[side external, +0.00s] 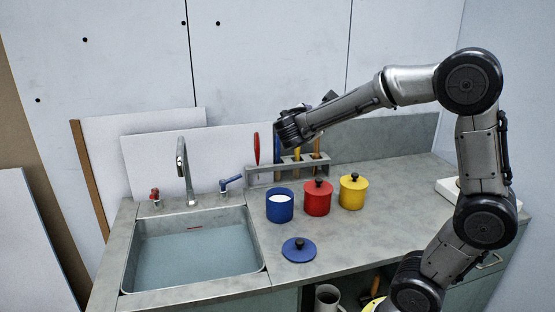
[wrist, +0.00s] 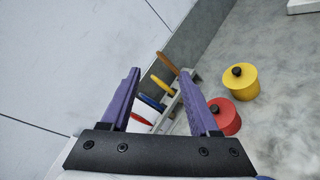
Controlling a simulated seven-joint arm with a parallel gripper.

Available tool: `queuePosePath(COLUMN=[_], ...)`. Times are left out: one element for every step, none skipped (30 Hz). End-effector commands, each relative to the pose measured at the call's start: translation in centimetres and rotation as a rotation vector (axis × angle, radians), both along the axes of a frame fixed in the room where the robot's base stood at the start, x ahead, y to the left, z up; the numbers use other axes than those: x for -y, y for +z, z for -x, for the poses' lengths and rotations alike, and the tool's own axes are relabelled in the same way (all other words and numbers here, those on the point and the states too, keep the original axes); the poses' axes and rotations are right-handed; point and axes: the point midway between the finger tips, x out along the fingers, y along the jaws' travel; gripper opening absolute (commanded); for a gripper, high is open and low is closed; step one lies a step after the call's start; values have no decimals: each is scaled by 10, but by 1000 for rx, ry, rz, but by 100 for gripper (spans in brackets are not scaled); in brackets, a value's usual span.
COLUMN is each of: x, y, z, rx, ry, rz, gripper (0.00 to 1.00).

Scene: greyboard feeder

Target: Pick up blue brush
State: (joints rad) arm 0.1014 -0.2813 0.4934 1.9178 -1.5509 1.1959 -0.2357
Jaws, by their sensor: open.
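The blue brush (wrist: 152,102) stands in the grey rack at the back of the counter, between the red and yellow handles. In the side view its blue handle (side external: 278,174) shows below my gripper (side external: 287,130), partly hidden. In the wrist view my gripper (wrist: 160,74) is open, with its purple fingers apart. The blue handle shows between and beyond them. My gripper is above the rack; I cannot tell whether it touches any handle.
The rack (side external: 252,178) also holds red (side external: 257,149), yellow (side external: 297,154) and brown (side external: 316,143) handles. Blue (side external: 280,208), red (side external: 318,199) and yellow (side external: 353,193) pots stand in front. A blue lid (side external: 299,250) lies by the sink (side external: 195,250). The right counter is mostly clear.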

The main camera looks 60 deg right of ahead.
Motion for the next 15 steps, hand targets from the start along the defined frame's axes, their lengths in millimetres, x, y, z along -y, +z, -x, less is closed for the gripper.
queuePosePath(x=[9,13,17,20,23,26,28,30,32,34,35,38,40,42,45], y=[-7,-10,-15,-22,-31,-45,-59,-73,-93,-108,-122,-142,-155,-168,-181], z=[-23,-37,-55,-69,-83,-101,-114,-125,-137,-143,-148,-151,-151,-150,-147], rx=[-80,-121,-179,-222,-266,-325,-369,-410,-458,-491,-519,-555,-577,-599,-621], ry=[28,50,80,104,131,168,197,225,260,282,301,320,328,333,333], rz=[86,139,207,257,303,361,400,433,466,481,492,494,490,482,470], gripper=[62,62,62,62,62,62,62,62,62,62,62,62,62,62,62])
